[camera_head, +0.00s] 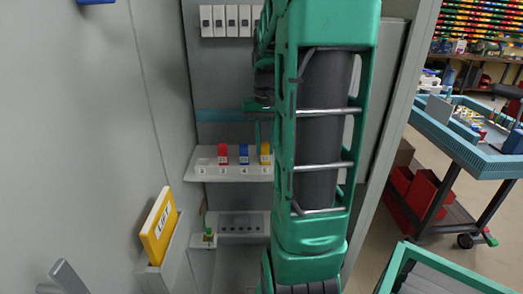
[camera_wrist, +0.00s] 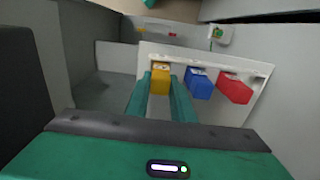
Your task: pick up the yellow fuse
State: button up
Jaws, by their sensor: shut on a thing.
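The yellow fuse (camera_wrist: 160,79) sits in the white shelf, at the left end of the row in the wrist view. My gripper (camera_wrist: 160,82) is shut on it, with one green finger on each side. In the head view the yellow fuse (camera_head: 265,154) stands at the right of the row, partly hidden beside my arm. My gripper's fingers cannot be made out clearly there. The fuse appears still in its place on the shelf.
A blue fuse (camera_head: 244,154) and a red fuse (camera_head: 223,154) stand beside it on the numbered white shelf (camera_head: 207,174). A yellow "LIFT" board (camera_head: 159,226) is at the left. White switches (camera_head: 219,20) line the cabinet's upper back wall. A lower panel with dark holes (camera_head: 242,223) lies below.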

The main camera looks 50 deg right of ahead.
jog(key=r, duration=0.4)
jog(key=shift+a+r, duration=0.1)
jog(key=shift+a, duration=0.15)
jog(key=s+a+r, duration=0.3)
jog(key=a+r, duration=0.3)
jog(key=a, duration=0.4)
jog(key=shift+s+a+r, duration=0.25)
jog(key=shift+s+a, duration=0.05)
jog(key=shift+a, duration=0.15)
